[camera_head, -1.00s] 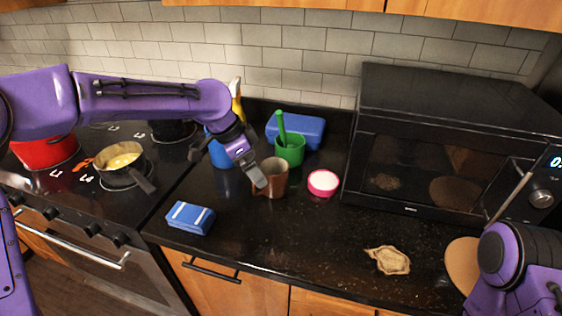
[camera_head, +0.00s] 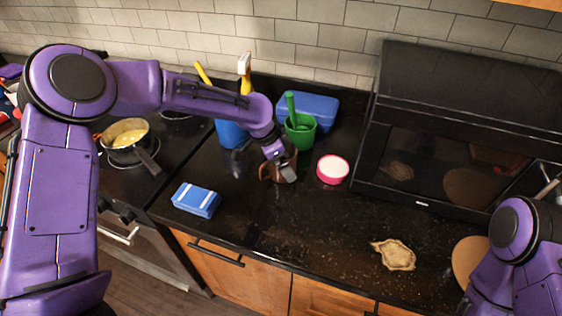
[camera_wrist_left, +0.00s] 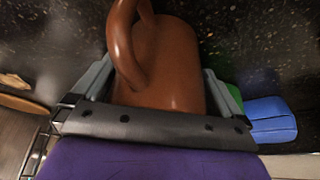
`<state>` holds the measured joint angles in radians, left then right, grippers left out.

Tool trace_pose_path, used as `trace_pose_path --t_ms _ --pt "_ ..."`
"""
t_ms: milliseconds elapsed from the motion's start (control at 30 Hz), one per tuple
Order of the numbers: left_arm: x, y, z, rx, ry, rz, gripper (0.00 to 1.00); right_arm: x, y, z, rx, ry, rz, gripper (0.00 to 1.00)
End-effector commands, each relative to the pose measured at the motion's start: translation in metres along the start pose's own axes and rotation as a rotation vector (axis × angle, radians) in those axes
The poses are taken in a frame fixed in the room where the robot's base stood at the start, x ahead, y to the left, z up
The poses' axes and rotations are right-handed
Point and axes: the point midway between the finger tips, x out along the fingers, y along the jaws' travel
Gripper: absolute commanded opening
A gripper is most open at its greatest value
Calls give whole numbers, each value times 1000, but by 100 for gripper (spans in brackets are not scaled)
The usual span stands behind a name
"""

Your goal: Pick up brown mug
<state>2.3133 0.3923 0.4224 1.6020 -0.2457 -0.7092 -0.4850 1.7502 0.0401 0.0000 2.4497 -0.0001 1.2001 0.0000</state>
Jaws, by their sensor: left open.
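The brown mug (camera_head: 267,171) stands on the black counter, partly hidden by my left gripper in the head view. In the left wrist view the mug (camera_wrist_left: 170,65) lies between the two fingers, with its handle facing up in the picture. My left gripper (camera_head: 284,170) is open, with its fingers on either side of the mug; it also shows in the wrist view (camera_wrist_left: 158,95). I cannot tell whether the fingers touch the mug. My right arm shows at the lower right of the head view, but its gripper is out of the picture.
A green cup (camera_head: 300,132) with a green utensil and a blue box (camera_head: 318,108) stand behind the mug. A pink bowl (camera_head: 333,169) is close on its right. A blue packet (camera_head: 196,200) lies front left. A microwave (camera_head: 455,150) fills the right. The front counter is mostly clear.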

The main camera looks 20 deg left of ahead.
Motion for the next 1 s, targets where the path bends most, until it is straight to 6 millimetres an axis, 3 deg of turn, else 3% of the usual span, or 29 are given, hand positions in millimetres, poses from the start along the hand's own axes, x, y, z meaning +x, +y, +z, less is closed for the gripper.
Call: trace_pose_path --t_ms 167,333,767,867,1000 --pt "0 0 0 0 1 -1 100 0 0 0 0 -1 0 43" --pt "0 0 0 0 1 0 45 0 0 0 0 -1 0 43" --pt "-9 -1 -4 1 4 -3 44 6 0 3 0 -1 0 43" --pt "-24 -1 -11 1 5 -5 44 14 -1 6 0 0 0 43" --pt "-62 25 -16 7 6 -6 44 22 -2 9 0 0 0 43"
